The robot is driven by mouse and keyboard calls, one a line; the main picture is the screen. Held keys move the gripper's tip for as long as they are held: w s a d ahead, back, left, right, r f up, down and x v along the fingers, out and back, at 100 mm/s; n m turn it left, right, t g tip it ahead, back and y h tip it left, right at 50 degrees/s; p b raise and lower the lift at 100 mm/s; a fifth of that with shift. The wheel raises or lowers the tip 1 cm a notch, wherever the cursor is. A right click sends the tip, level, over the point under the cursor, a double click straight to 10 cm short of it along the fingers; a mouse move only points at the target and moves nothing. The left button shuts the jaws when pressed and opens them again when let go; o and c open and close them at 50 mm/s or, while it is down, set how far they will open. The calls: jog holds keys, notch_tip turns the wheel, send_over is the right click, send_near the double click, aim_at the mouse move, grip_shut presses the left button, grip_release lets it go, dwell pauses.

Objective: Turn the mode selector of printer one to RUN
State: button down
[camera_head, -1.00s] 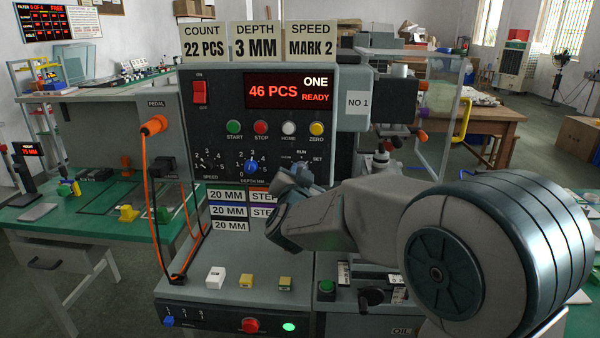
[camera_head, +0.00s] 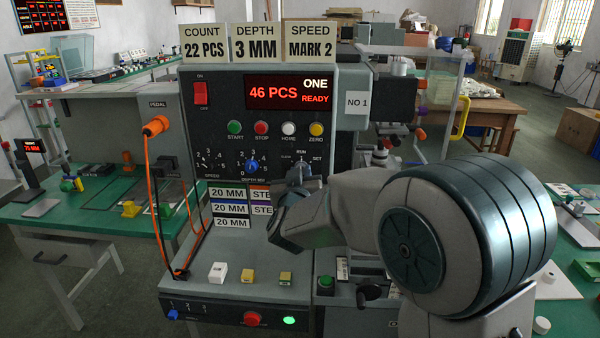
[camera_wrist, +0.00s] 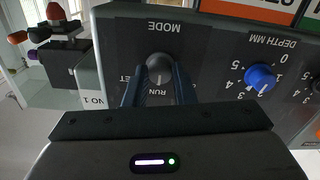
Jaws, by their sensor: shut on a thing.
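Printer one's control panel (camera_head: 222,130) faces me, with ONE, 46 PCS and READY on its red display (camera_head: 290,92). In the wrist view, which is upside down, the grey mode selector (camera_wrist: 160,66) sits under the word MODE, with RUN and part of SET beside it. My gripper (camera_wrist: 159,84) has one finger on each side of the selector and is shut on it. In the head view my gripper (camera_head: 299,180) covers most of the selector; the RUN and SET labels show above it. I cannot tell which label the selector's mark points to.
The blue depth knob (camera_head: 252,166) is close beside my gripper. Start (camera_head: 234,127), stop (camera_head: 261,128), home and zero buttons sit above. An orange plug and cable (camera_head: 155,125) hang at the panel's left. Several small blocks lie on the ledge below.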

dwell(0.5)
jog(key=c, duration=1.2)
grip_release()
jog(key=shift+s, duration=0.1)
jog(key=s, duration=1.3)
jog(key=shift+s+a+b, duration=0.3)
jog(key=shift+s+b, duration=0.05)
